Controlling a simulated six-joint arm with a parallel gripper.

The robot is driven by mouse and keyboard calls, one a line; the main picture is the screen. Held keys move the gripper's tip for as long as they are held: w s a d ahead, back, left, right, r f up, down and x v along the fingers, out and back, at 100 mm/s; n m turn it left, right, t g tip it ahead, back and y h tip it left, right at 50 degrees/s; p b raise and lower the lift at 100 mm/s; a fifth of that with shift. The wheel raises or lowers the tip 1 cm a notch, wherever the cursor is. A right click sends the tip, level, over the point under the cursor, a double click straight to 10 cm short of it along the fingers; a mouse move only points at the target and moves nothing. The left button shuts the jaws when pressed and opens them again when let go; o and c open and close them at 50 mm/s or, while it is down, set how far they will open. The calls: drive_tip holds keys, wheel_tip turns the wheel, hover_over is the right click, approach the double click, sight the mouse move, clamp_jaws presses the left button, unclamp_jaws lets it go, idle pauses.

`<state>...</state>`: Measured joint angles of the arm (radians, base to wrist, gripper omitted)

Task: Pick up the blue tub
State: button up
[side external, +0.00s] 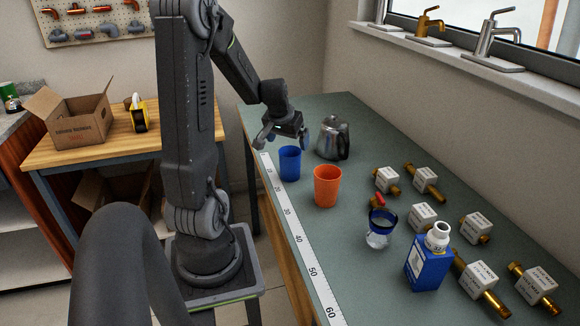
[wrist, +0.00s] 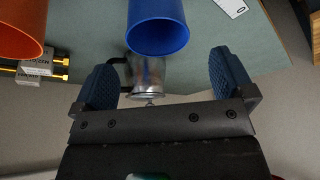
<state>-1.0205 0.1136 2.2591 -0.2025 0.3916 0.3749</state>
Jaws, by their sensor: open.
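The blue tub (side external: 289,164) stands upright on the green-grey bench top, near its left edge. My gripper (side external: 284,138) is above and just behind it in the side view, apart from it as far as I can tell. In the wrist view the blue tub (wrist: 157,27) is at the top middle, ahead of the gap between my fingers. My gripper (wrist: 165,80) is open with its two blue-padded fingers spread, and nothing is held between them.
An orange tub (side external: 327,187) stands close to the blue one. A metal kettle (side external: 332,138) is behind. A measuring strip (side external: 300,235) runs along the left edge.

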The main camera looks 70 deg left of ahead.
sight(291, 155)
drive_tip(key=x, duration=0.6)
drive_tip(key=shift+s+d+f, duration=0.15)
drive_tip(key=shift+d+f, duration=0.15)
drive_tip(key=shift+f, duration=0.05)
drive_tip(key=shift+a+f, duration=0.2)
drive_tip(key=shift+f, duration=0.3)
drive_tip(key=shift+c, duration=0.3)
drive_tip(key=c, duration=0.9)
